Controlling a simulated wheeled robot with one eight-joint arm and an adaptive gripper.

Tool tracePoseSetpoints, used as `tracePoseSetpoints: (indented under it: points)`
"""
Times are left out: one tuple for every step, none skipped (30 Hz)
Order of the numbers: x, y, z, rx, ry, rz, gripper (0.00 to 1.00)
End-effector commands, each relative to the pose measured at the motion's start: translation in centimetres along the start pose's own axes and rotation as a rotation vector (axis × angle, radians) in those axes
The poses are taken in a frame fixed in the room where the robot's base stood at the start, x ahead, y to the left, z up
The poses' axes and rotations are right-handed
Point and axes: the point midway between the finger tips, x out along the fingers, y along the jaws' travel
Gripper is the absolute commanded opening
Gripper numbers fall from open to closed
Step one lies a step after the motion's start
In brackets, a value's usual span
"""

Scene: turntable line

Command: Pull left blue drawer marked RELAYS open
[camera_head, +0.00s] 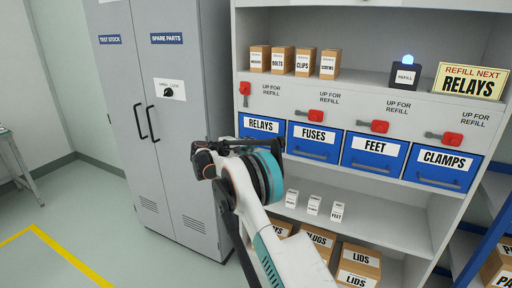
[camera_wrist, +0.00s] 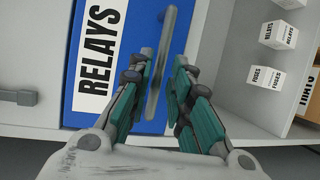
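The blue RELAYS drawer (camera_head: 246,132) is the leftmost in the row and appears closed in the head view. Its lower part is hidden behind my arm. In the wrist view the drawer's blue front (camera_wrist: 125,75) and white RELAYS label (camera_wrist: 98,50) fill the upper left. Its grey bar handle (camera_wrist: 161,62) lies between the two fingers of my gripper (camera_wrist: 164,57). The fingers are apart, one on each side of the handle, with gaps visible. The red latch above this drawer (camera_head: 244,90) stands upright.
Blue drawers FUSES (camera_head: 314,152), FEET (camera_head: 374,164) and CLAMPS (camera_head: 443,180) sit to the right, their red latches sideways. Small white boxes (camera_head: 313,205) stand on the shelf below. A grey cabinet (camera_head: 185,110) stands at left. A lit REFILL beacon (camera_head: 405,76) stands above.

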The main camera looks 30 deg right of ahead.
Motion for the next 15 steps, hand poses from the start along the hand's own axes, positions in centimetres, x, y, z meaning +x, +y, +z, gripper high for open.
tracePoseSetpoints:
  points:
    - [1.0, -0.2, 0.1, 0.0, -0.003, 0.0, 0.19]
    - [1.4, -0.2, 0.1, 0.0, -0.003, 0.0, 0.19]
    - [1.9, -0.2, 0.0, 0.0, -0.002, 0.0, 0.19]
    - [2.2, -0.1, 0.0, 0.0, -0.002, 0.0, 0.19]
    - [2.6, -0.1, 0.0, 0.0, -0.001, 0.0, 0.19]
    - [2.9, -0.1, 0.0, 0.0, -0.001, 0.0, 0.19]
    - [3.2, -0.1, 0.0, 0.0, -0.001, 0.0, 0.19]
    - [3.4, -0.1, 0.0, 0.0, -0.001, 0.0, 0.19]
    - [3.5, 0.0, 0.0, 0.0, -0.001, 0.0, 0.19]
    - [3.6, 0.0, 0.0, 0.0, -0.001, 0.0, 0.19]
    - [3.7, 0.0, 0.0, 0.0, -0.001, 0.0, 0.19]
    - [3.8, 0.0, 0.0, 0.0, -0.001, 0.0, 0.19]
    - [3.8, 0.0, 0.0, 0.0, -0.001, 0.0, 0.19]
    - [3.8, 0.0, 0.0, 0.0, 0.0, 0.0, 0.19]
    - [3.8, 0.0, 0.0, 0.0, 0.0, 0.0, 0.19]
